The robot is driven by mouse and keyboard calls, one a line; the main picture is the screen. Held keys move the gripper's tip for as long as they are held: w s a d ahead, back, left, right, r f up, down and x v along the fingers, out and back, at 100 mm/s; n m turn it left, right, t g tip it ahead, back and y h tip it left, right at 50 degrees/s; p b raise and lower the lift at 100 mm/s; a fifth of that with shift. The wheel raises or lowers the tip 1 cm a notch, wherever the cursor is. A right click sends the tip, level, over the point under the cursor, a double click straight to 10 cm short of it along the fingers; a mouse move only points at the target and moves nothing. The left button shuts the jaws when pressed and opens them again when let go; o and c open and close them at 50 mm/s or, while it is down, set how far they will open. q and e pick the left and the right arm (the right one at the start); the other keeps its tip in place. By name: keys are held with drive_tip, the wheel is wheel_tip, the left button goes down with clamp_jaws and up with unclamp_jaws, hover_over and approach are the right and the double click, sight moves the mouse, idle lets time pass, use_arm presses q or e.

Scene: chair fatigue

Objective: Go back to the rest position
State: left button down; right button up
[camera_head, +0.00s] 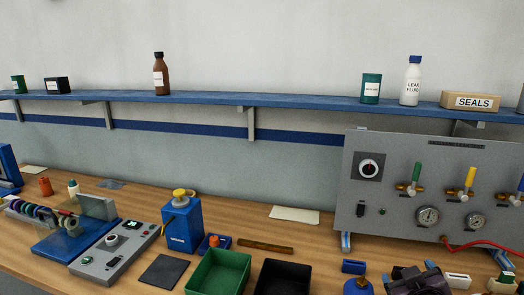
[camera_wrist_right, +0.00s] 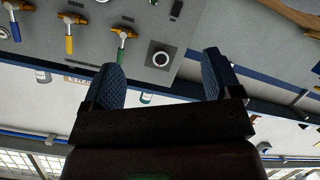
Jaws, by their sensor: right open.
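My right gripper (camera_wrist_right: 162,76) shows in the right wrist view with its two blue textured fingers spread apart and nothing between them. That view is upside down, and past the fingers it looks toward the grey test panel (camera_wrist_right: 140,25) with its valve handles and round knob. A dark shape (camera_head: 418,282) at the bottom right of the head view may be part of my right gripper, but I cannot tell for sure. My left gripper is in neither view.
The wooden bench holds a green bin (camera_head: 218,272), a black bin (camera_head: 281,277), a blue bottle with a yellow cap (camera_head: 181,224) and a grey control box (camera_head: 115,252). The grey panel (camera_head: 392,215) stands at right. A blue shelf (camera_head: 215,98) above carries bottles and a SEALS box (camera_head: 470,101).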

drive_tip(key=s+a+f+m+g+y, duration=0.15)
drive_tip(key=s+f+g, duration=0.5)
drive_tip(key=s, duration=0.65)
drive_tip(key=s+a+f+m+g+y, duration=0.1)
drive_tip(key=s+f+g+y, duration=0.15)
drive_tip(key=s+f, duration=0.85)
drive_tip(key=w+f+t+b, duration=0.1)
drive_tip(key=w+f+t, duration=0.4)
drive_tip(key=f, duration=0.5)
drive_tip(key=shift+w+n+t, duration=0.3)
drive_tip(key=shift+n+t, duration=0.05)
drive_tip(key=shift+t, duration=0.65)
